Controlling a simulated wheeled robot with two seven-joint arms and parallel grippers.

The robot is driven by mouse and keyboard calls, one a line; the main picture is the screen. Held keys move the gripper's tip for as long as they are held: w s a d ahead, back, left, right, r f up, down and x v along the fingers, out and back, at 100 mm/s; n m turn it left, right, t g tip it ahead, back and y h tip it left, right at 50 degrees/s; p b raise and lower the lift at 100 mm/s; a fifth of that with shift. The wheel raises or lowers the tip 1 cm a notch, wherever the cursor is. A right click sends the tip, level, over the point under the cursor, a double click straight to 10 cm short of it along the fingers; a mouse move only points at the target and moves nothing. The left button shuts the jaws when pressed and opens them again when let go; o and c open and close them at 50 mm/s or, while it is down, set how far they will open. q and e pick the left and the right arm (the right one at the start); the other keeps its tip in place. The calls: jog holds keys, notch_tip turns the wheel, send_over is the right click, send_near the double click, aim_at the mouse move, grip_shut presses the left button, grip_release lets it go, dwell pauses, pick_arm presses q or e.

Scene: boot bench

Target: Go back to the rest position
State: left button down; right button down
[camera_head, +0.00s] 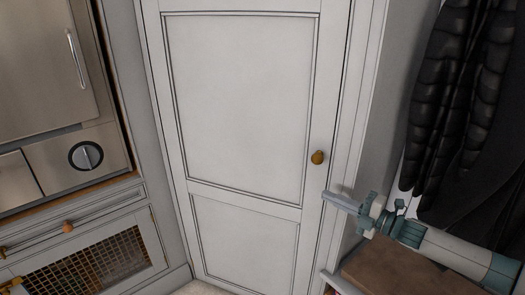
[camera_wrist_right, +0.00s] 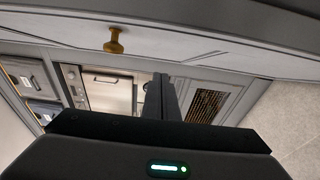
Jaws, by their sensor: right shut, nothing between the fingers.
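My right gripper (camera_head: 343,203) comes in from the right in the head view, in front of the frame beside a tall white panelled door. Its fingers are together with nothing between them. In the right wrist view my right gripper (camera_wrist_right: 160,97) shows as two dark fingers side by side, shut and empty. The door (camera_head: 240,100) looks closed and has a round brass knob (camera_head: 318,157), above and left of the fingertips and apart from them. The knob also shows at the top of the right wrist view (camera_wrist_right: 114,42). My left gripper is in neither view.
A steel oven (camera_head: 45,75) with a dial stands at the left, over a drawer and a mesh-fronted cabinet (camera_head: 90,265). Dark coats (camera_head: 460,90) hang at the right. A brown wooden surface (camera_head: 385,270) lies below my right arm. Open space lies before the door.

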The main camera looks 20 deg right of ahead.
jog(key=s+a+f+m+g+h, duration=0.1)
jog(key=s+a+f+m+h, duration=0.2)
jog(key=f, duration=0.9)
jog(key=s+f+m+g+h, duration=0.1)
jog(key=s+f+m+h, duration=0.15)
jog(key=f+m, duration=0.6)
jog(key=s+a+f+m+g+h, duration=0.15)
jog(key=s+f, duration=0.25)
jog(key=f, duration=1.1)
jog(key=s+a+f+m+g, duration=0.5)
jog(key=s+a+f+m, duration=0.3)
jog(key=s+a+f, duration=1.3)
jog(key=s+f, duration=0.1)
jog(key=s, duration=0.2)
jog(key=shift+s+a+f+m+g, duration=0.25)
jog(key=shift+s+m+g, duration=0.05)
jog(key=shift+g, duration=0.05)
